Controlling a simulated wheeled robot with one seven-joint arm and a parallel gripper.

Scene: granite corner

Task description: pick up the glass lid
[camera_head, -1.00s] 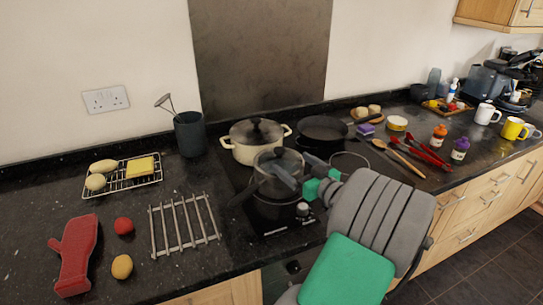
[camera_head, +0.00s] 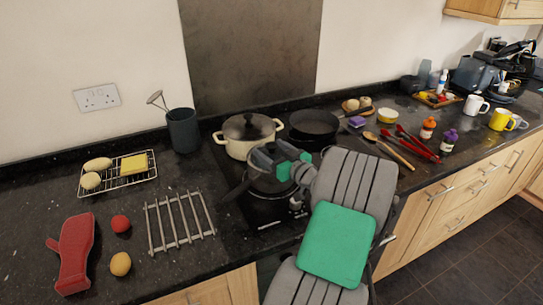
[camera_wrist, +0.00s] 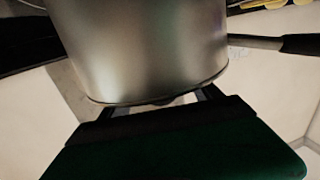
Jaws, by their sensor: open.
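The glass lid (camera_head: 266,184) lies on a steel saucepan (camera_head: 262,208) on the hob, mostly hidden behind my gripper in the head view. My gripper (camera_head: 266,160) is open at the lid's top. In the wrist view the pan appears upside down, with its steel wall (camera_wrist: 145,45) filling the top middle. The lid's dark knob (camera_wrist: 166,101) shows small below the rim, between my open fingers (camera_wrist: 160,105). I cannot tell whether the fingers touch it. The saucepan's dark handle (camera_head: 238,189) points left.
A cream pot (camera_head: 247,137) with a lid stands close behind the saucepan, and a black frying pan (camera_head: 314,124) is at back right. A wire trivet (camera_head: 179,222) lies to the left, with a red mitt (camera_head: 73,255) beyond.

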